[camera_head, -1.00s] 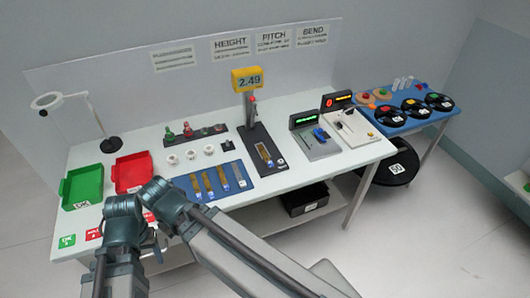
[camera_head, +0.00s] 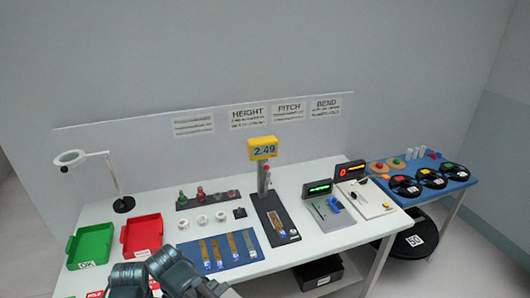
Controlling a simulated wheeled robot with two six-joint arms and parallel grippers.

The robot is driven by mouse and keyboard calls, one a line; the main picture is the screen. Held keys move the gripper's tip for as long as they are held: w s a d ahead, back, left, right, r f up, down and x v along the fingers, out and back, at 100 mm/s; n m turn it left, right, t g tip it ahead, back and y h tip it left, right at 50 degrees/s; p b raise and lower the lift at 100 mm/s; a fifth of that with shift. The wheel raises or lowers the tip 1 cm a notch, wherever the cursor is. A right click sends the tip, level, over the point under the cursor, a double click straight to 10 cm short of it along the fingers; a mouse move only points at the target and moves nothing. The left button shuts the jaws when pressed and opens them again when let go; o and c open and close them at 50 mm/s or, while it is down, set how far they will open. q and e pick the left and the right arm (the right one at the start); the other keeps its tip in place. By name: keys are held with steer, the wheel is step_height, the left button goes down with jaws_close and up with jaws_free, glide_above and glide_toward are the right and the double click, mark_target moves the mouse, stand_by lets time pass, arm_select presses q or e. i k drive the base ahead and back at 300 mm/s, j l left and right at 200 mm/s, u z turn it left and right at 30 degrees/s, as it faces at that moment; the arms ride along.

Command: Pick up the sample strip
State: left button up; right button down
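Several slim sample strips, brown and grey with blue-and-white ends, lie side by side on a blue mat (camera_head: 240,262) on the white table; one is the strip (camera_head: 232,245) near the mat's middle. Another strip (camera_head: 277,222) lies on the dark base of the height gauge (camera_head: 264,205), under its yellow 2.49 display. I cannot tell which strip the task means. Dark teal joints of my arms show at the bottom edge, in front of the table. Neither gripper's fingertips can be made out.
A green tray (camera_head: 70,252) and a red tray (camera_head: 123,240) stand left of the mat, near a lamp (camera_head: 122,204). White rings (camera_head: 202,220) sit behind the mat. Two display devices stand right (camera_head: 318,188), (camera_head: 350,170). A blue side table (camera_head: 455,186) holds black reels.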

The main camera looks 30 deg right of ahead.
mark_target(283, 234)
steer(key=l+z, duration=0.1)
steer(key=z, duration=1.45)
steer(key=i+l, duration=0.1)
steer(key=i, duration=0.6)
